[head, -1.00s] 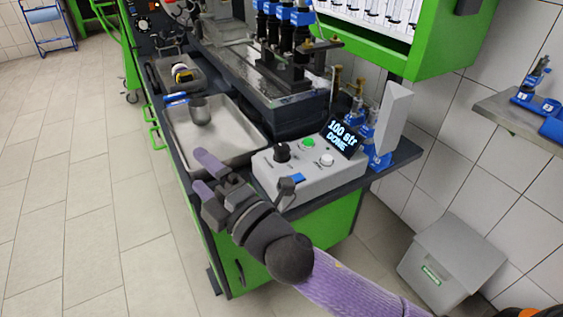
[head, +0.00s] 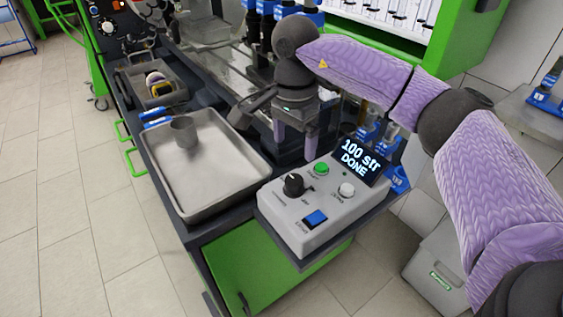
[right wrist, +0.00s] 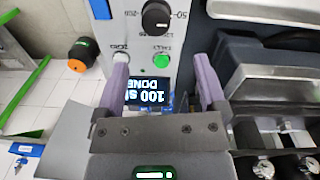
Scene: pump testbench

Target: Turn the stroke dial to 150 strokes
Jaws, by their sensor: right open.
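The stroke dial is a black round knob (head: 294,184) on the grey control box (head: 275,218). The knob also shows at the top of the right wrist view (right wrist: 157,15), with "50" printed beside it. The display (head: 358,160) reads "100 str DONE"; it appears upside down in the right wrist view (right wrist: 148,92). My right gripper (head: 296,147) points down above the back of the box, open and empty. In the right wrist view its fingers (right wrist: 162,66) stand apart on either side of the display and green button. The dial is beyond the fingertips. My left gripper is not in view.
The box also carries a green button (head: 321,168), a white button (head: 346,189) and a blue switch (head: 315,217). A metal tray (head: 205,188) with a metal cup (head: 184,132) lies to the left. The pump rig stands behind.

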